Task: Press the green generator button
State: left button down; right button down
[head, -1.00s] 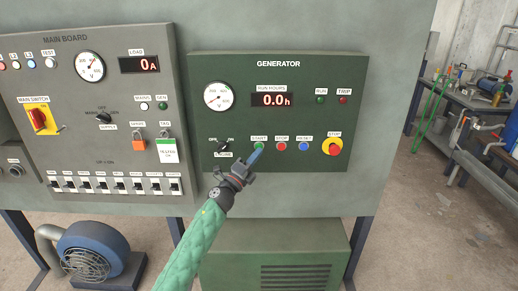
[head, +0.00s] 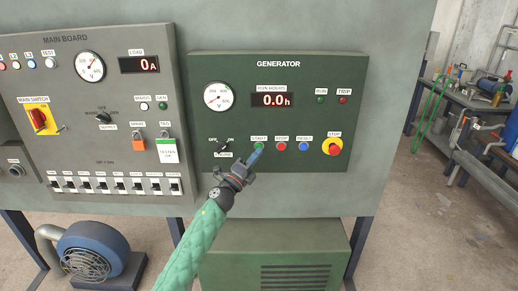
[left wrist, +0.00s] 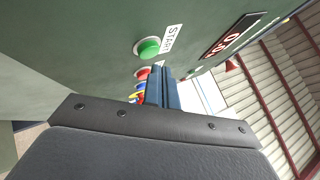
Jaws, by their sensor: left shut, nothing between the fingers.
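The green START button (head: 259,146) sits on the dark green generator panel (head: 290,185), in the row of buttons below the run-hours display. It also shows in the left wrist view (left wrist: 148,47) as a green cap in a pale ring. My left gripper (head: 256,152) is shut and empty, with its blue fingertips just below and beside the button in the head view. In the left wrist view the closed blue fingers (left wrist: 162,80) are beside the button, and a gap shows between them in the picture. Whether the tips touch the panel cannot be told. My right gripper is not in view.
To the right of START are the red STOP button (head: 281,146), the blue RESET button (head: 304,146) and a red emergency stop on yellow (head: 333,147). The engine switch (head: 224,147) is on the left. The display (head: 277,100) reads 0.0 h. The RUN lamp (head: 320,99) looks dark.

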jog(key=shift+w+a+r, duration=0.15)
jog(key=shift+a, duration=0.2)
pick_arm(q)
jog(key=shift+w, duration=0.15)
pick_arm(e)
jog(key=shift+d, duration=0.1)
pick_arm(q)
jog(key=shift+w, duration=0.25)
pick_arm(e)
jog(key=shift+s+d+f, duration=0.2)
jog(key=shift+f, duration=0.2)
